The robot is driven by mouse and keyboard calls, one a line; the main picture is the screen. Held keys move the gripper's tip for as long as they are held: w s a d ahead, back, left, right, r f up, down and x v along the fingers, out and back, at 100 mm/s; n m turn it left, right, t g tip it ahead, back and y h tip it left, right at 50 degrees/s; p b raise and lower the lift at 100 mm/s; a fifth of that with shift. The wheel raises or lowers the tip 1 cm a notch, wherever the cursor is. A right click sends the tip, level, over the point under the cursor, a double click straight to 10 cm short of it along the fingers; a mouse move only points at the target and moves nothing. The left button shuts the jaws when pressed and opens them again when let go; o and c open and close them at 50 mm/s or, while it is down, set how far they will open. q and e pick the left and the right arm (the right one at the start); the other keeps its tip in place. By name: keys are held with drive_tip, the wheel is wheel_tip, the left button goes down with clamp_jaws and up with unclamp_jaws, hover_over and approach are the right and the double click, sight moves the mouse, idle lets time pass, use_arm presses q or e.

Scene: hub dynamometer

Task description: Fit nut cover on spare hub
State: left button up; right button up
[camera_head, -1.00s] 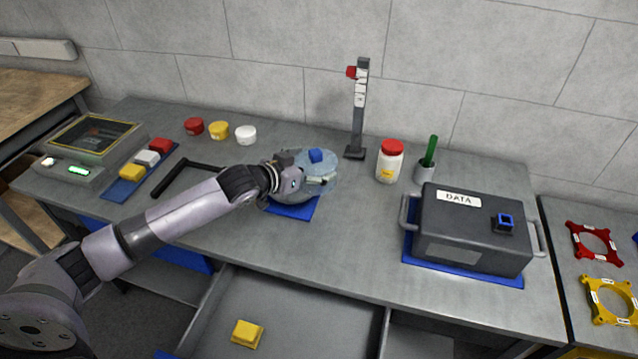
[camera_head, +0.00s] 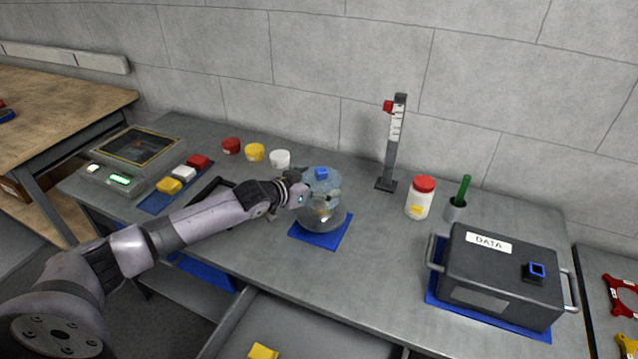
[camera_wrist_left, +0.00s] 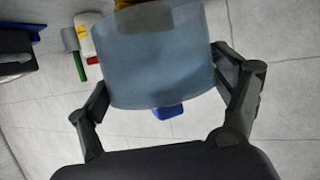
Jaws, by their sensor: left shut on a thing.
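A translucent blue cover (camera_head: 322,186) with a small solid blue knob on top, which I take for the nut cover, is held by my left gripper (camera_head: 318,195). In the left wrist view the cover (camera_wrist_left: 158,60) is between the two fingers and its blue knob (camera_wrist_left: 168,111) shows beyond it. Below the cover, in the head view, a round greyish body (camera_head: 321,217), which I take for the spare hub, stands on a blue mat (camera_head: 322,241). I cannot tell whether cover and hub touch. A brownish-yellow part shows at the wrist view's top edge. My right gripper is out of view.
A stand with a scale (camera_head: 393,145), a red-lidded jar (camera_head: 420,199) and a cup with a green rod (camera_head: 455,210) are to the right. A DATA box (camera_head: 500,275) stands farther right. Several small red, yellow and white pots and blocks are at left. An open drawer is below.

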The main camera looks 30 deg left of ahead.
use_arm(q)
wheel_tip(320, 180, down, 4)
drive_tip(key=b, duration=0.3)
drive_tip(key=shift+p, duration=0.55)
idle(1.1)
drive_tip(key=shift+f+b, duration=0.4)
drive_tip(key=shift+f, duration=0.2)
idle(0.3)
drive_tip(key=o, duration=0.9)
